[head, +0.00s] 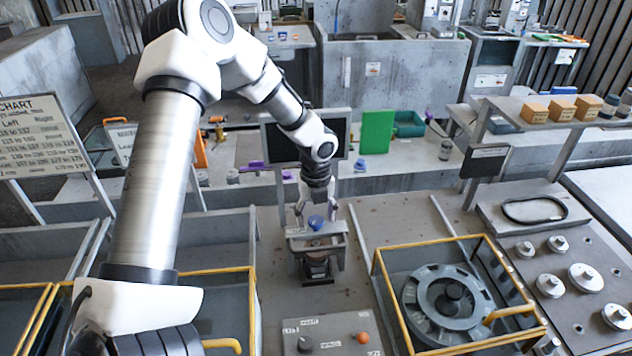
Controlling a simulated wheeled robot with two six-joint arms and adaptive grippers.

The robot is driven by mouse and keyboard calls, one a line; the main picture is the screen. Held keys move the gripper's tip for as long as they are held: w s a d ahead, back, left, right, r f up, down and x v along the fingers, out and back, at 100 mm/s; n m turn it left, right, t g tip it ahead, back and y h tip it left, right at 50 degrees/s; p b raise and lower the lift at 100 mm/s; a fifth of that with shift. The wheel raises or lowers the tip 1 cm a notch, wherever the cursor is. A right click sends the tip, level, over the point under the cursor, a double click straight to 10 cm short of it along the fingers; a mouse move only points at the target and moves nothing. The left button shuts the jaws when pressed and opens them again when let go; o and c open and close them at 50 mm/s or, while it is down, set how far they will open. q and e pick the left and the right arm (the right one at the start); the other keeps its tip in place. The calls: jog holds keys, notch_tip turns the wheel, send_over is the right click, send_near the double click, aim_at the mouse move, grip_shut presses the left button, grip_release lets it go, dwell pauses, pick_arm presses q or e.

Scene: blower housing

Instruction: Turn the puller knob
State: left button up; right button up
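The puller (318,240) is a grey frame with a blue knob (317,222) on top, standing upright on the bench in the middle of the head view. My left gripper (317,212) points down over it from above. Its two fingers are apart, one on each side of the blue knob, with what looks like a small gap to it. Whether a finger touches the knob is too small to tell. The puller's lower part sits over a dark base on the bench. My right gripper is not in view.
A yellow-edged bin with a grey fan wheel (447,304) stands right of the puller. A control panel (335,333) with an orange button lies in front. Yellow-edged bins (226,277) stand left, partly behind my arm. A dark screen (283,146) and green board (377,132) stand behind.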

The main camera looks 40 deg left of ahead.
aim_at(316, 219)
pick_arm(q)
notch_tip(316, 219, up, 12)
dwell(0.6)
